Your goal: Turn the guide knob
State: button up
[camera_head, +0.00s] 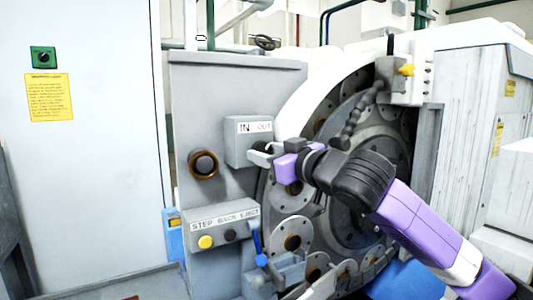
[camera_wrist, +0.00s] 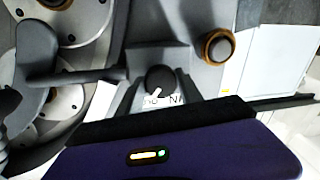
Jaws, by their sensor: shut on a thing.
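The guide knob (camera_head: 262,146) is a small dark knob on the grey box labelled "IN" and "OUT" (camera_head: 243,129) in the head view. In the wrist view the knob (camera_wrist: 160,78) shows as a round black cap with a white pointer mark, in front of the upside-down label. My gripper (camera_head: 261,155), with a purple body and light fingers, reaches in from the right and is shut on the knob. The fingers partly hide the knob in the head view.
A round brass-rimmed dial (camera_head: 203,164) is left of the label box. A button box (camera_head: 221,230) with a yellow button and a blue lever (camera_head: 257,245) sits below. The grinder's disc wheel (camera_head: 292,240) and a segmented hose (camera_head: 352,122) are close to my arm.

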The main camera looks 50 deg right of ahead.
jog(key=shift+n, duration=0.3)
jog(key=shift+a+n+g+h+b, duration=0.15)
jog(key=shift+n+g+b, duration=0.2)
jog(key=shift+n+b, duration=1.95)
jog(key=shift+a+n+g+h+b, duration=0.15)
jog(key=shift+n+g+b, duration=0.3)
jog(key=shift+n, duration=3.55)
jog(key=shift+d, duration=0.1)
jog(key=o, duration=1.1)
jog(key=shift+r, duration=0.1)
